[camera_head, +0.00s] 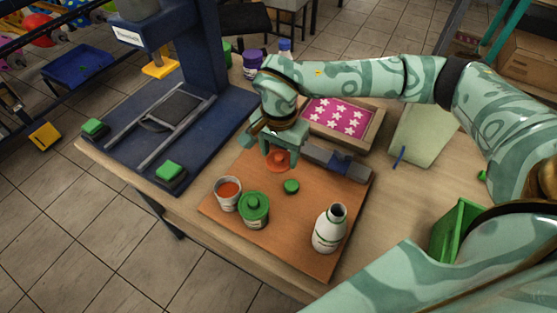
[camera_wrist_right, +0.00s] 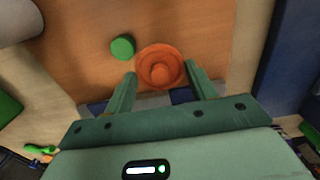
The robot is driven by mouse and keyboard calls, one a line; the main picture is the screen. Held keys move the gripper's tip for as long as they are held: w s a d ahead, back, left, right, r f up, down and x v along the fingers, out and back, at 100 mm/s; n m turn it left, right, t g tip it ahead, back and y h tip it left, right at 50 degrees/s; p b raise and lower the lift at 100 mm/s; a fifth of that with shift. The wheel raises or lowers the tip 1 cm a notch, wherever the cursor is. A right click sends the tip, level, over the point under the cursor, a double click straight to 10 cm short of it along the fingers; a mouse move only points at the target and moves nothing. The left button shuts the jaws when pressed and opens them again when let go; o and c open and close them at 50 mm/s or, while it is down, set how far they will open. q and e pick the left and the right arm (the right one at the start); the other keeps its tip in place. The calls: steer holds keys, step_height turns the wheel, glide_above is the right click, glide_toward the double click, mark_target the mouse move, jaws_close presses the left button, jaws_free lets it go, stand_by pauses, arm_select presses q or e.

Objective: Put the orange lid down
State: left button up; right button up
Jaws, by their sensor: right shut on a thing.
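The orange lid (camera_head: 278,162) is at the back of the brown wooden board (camera_head: 300,220). It also shows in the right wrist view (camera_wrist_right: 160,66) as a round disc with a knob. An open jar with orange contents (camera_head: 228,192) stands near the board's left edge. My left gripper is not in view.
A green-lidded jar (camera_head: 254,209), a small green cap (camera_head: 291,186) and a white bottle (camera_head: 329,230) stand on the board. A grey and blue tool (camera_head: 336,160) lies behind. A blue press (camera_head: 180,110) stands left, a star-patterned tray (camera_head: 373,130) at the back.

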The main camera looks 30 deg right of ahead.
mark_target(279, 155)
steer(key=f+b, duration=0.1)
steer(key=f, duration=0.3)
steer(key=shift+w+d+b, duration=0.15)
steer(key=shift+w+b, duration=0.05)
steer(key=shift+b, duration=0.15)
steer(key=shift+r, duration=0.15)
steer(key=o, duration=1)
steer(key=shift+c, duration=0.2)
step_height(279, 155, up, 12)
steer(key=p, duration=0.4)
